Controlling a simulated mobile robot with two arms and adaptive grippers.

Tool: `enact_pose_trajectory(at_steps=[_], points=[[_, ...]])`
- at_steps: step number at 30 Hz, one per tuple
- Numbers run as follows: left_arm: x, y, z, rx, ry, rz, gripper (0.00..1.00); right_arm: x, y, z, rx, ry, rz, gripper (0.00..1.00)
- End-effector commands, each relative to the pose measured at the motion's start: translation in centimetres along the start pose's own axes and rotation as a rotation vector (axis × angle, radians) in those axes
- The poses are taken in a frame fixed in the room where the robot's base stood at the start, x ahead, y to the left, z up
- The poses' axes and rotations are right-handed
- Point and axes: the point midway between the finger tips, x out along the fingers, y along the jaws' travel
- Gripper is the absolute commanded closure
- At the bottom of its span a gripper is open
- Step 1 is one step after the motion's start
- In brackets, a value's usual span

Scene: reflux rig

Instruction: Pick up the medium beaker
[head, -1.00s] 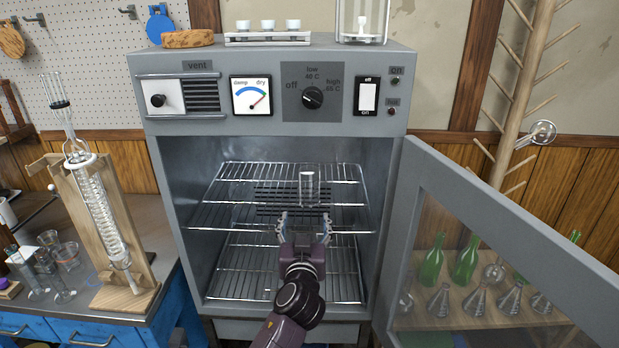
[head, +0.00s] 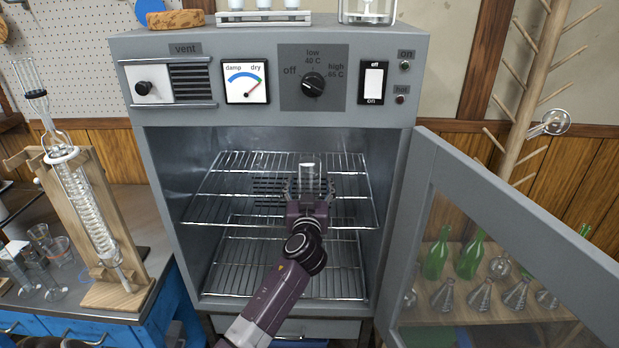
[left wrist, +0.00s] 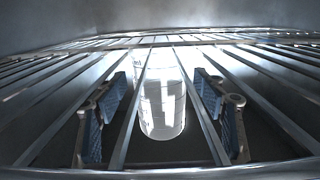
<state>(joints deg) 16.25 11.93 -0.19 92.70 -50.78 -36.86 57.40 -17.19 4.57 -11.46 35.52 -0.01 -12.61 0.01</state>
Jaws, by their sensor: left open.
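The medium beaker (head: 309,174) is clear glass and stands upright on the upper wire rack of the open drying cabinet. My left gripper (head: 309,187) reaches in from the front and is open, with its fingers to either side of the beaker. In the left wrist view the beaker (left wrist: 161,103) sits between the two blue-padded fingers of the gripper (left wrist: 162,118), with a gap on both sides. The gripper hides the beaker's lower part in the head view. My right gripper is not in view.
The cabinet door (head: 500,240) stands open to the right. The upper rack (head: 225,195) is otherwise bare, and a lower rack (head: 240,270) lies below it. A wooden stand with a glass condenser (head: 88,205) and several glass vessels (head: 50,250) are on the left bench.

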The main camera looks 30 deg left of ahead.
Motion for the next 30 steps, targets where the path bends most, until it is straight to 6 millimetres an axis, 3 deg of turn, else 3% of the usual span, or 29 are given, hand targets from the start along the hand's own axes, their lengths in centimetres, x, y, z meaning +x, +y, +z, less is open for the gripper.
enact_pose_trajectory(at_steps=[9, 22, 30], points=[[0.66, 0.0, 0.01, -0.001, -0.001, 0.0, 0.35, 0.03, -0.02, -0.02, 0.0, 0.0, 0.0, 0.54], [0.63, 0.0, 0.01, 0.0, -0.001, 0.0, 0.82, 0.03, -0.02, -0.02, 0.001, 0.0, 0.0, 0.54], [0.64, 0.01, -0.18, -0.001, 0.0, 0.0, 0.83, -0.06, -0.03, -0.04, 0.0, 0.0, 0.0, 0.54]])
